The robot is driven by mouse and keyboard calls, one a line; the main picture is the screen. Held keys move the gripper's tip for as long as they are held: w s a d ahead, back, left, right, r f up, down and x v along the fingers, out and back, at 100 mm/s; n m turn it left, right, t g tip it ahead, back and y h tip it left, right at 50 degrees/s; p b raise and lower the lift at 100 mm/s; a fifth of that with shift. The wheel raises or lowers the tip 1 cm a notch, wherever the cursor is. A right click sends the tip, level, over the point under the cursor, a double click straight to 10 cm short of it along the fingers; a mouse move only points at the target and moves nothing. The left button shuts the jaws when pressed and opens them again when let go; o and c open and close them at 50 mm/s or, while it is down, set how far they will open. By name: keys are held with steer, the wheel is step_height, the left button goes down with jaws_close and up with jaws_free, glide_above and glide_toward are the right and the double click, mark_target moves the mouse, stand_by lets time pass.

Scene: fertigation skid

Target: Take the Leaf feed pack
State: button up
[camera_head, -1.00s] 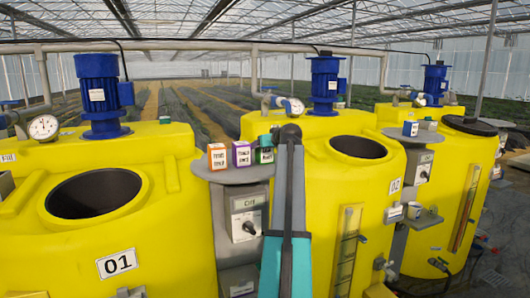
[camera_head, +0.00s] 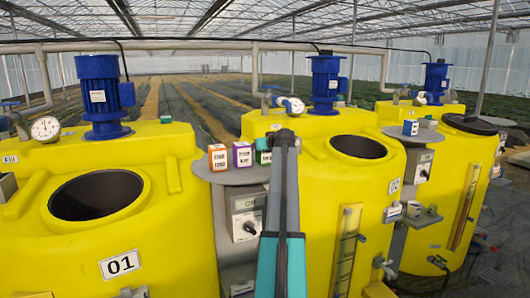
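Three small box-shaped packs stand in a row on a round grey shelf (camera_head: 232,178) between the first two yellow tanks. They are an orange and white pack (camera_head: 217,157), a purple and white pack (camera_head: 242,154) and a green pack (camera_head: 263,151). Their labels are too small to read, so I cannot tell which is the Leaf feed. My arm rises from the bottom middle, and my gripper (camera_head: 284,140) is at its far end, just right of the green pack in the picture. Its fingers do not show clearly, and I cannot tell whether it touches the pack.
Yellow tank 01 (camera_head: 150,235) and tank 02 (camera_head: 335,205) flank the shelf, with open round mouths on top. A control box (camera_head: 246,215) with a knob sits below the shelf. Another blue and white pack (camera_head: 411,128) stands on a farther shelf at right. Pipes run behind.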

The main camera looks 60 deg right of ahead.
stand_by(0.4)
steer(key=c, duration=1.4)
steer(key=shift+r, duration=0.15)
steer(key=shift+r+b, duration=0.85)
steer(key=shift+r, duration=0.7)
steer(key=s+a+r+b, duration=0.1)
steer(key=s+a+b, duration=0.3)
steer(key=s+a, duration=0.6)
steer(key=shift+s+a+r, duration=0.15)
steer(key=shift+s+r, duration=0.2)
steer(key=shift+s, duration=0.75)
